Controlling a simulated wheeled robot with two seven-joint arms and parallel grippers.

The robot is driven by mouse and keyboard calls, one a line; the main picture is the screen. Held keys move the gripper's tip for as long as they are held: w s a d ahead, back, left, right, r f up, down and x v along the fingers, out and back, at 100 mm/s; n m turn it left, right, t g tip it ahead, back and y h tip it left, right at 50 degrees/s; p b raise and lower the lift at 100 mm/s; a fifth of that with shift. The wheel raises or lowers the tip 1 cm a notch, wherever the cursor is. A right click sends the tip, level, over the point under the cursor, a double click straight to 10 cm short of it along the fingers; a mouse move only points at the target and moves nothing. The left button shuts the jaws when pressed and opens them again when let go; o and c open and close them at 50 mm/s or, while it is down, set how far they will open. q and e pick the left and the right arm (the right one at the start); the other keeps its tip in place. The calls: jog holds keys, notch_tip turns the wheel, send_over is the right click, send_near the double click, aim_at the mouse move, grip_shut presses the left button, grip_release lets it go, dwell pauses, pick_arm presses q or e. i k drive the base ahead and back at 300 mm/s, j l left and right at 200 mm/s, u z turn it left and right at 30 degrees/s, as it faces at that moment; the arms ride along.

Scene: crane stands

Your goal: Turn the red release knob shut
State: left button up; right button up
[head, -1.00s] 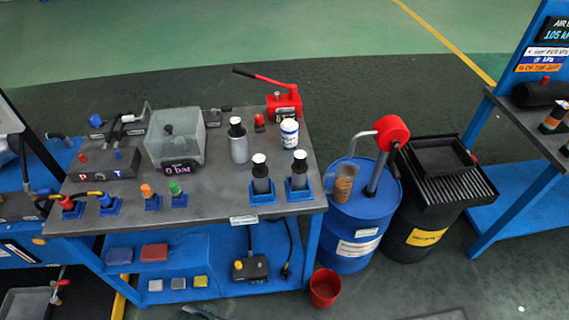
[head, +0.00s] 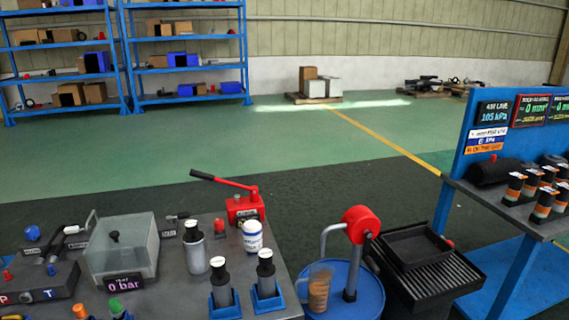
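A red hand pump (head: 243,207) with a long black-tipped lever stands at the back right corner of the grey workbench (head: 184,279). A small red knob-like part (head: 219,226) sits just left of and in front of the pump. A second small red knob (head: 7,275) is on the grey block at the left edge. I cannot tell which of these is the release knob, nor whether it is turned open or shut. Neither of my grippers is in view.
A clear box (head: 119,247) with a "0 bar" display, grey cylinders (head: 196,254) and a white labelled can (head: 252,236) crowd the bench. A blue drum (head: 343,299) with a red-headed pump and a black tray (head: 417,247) stand to the right.

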aim_at(219, 223)
jog(key=j+z, duration=0.15)
jog(key=j, duration=0.45)
jog(key=k+j+z, duration=0.15)
jog(key=j, duration=0.5)
jog(key=j+z, duration=0.15)
jog(key=j, duration=0.45)
